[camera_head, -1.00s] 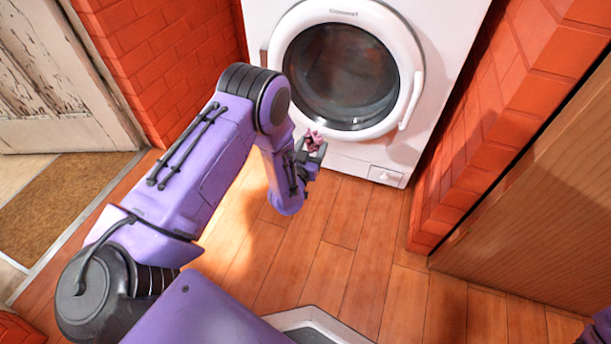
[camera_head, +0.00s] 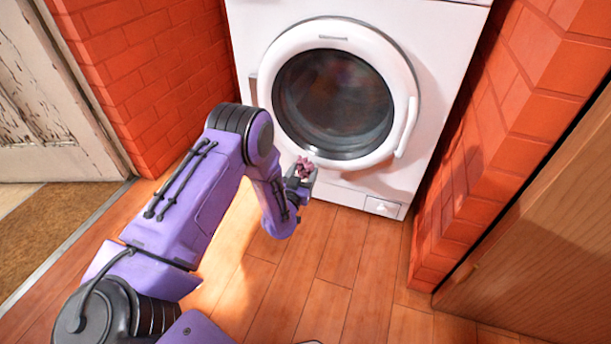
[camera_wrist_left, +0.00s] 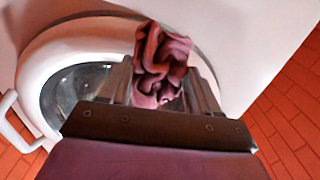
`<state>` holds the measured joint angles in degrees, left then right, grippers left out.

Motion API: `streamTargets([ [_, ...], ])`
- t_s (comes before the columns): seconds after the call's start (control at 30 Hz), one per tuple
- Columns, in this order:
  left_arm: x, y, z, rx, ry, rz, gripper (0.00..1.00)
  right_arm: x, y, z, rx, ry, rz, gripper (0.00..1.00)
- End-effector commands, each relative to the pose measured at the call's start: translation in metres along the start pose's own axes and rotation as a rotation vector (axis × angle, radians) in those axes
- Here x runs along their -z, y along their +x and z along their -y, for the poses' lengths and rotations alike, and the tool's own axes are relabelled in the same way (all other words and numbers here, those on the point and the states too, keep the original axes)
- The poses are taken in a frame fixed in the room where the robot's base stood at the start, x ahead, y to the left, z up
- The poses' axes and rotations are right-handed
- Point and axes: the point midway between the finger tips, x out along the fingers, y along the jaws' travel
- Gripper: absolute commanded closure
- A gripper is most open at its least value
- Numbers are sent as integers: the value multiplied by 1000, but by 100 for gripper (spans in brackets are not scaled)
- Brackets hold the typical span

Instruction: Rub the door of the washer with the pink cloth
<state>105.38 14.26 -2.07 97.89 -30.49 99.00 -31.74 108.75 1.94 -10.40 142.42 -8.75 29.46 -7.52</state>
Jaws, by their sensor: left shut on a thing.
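The white washer (camera_head: 440,60) stands at the back, facing me. Its round door (camera_head: 335,100) is shut, with a white rim, dark glass and a handle on the right side. My left gripper (camera_head: 301,176) is shut on the crumpled pink cloth (camera_head: 305,166), just in front of the lower left of the door rim. In the left wrist view the cloth (camera_wrist_left: 162,65) bunches up between the fingers, with the door (camera_wrist_left: 70,95) behind it. I cannot tell whether the cloth touches the door. My right gripper does not show.
Red brick walls (camera_head: 130,70) flank the washer closely on both sides. A wooden panel (camera_head: 545,220) stands at the right. A worn white door (camera_head: 50,110) and a brown mat (camera_head: 45,235) are at the left. The wooden floor (camera_head: 330,260) before the washer is clear.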

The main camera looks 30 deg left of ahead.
Motion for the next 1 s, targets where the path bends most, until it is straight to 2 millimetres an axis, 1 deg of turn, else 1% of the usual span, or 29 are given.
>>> streamTargets([
  [0.43, 0, 1, -1, -1, 0, -1, 70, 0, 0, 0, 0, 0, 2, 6],
  [1.0, 0, 13, -2, -2, 0, -2, 70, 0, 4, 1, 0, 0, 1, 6],
])
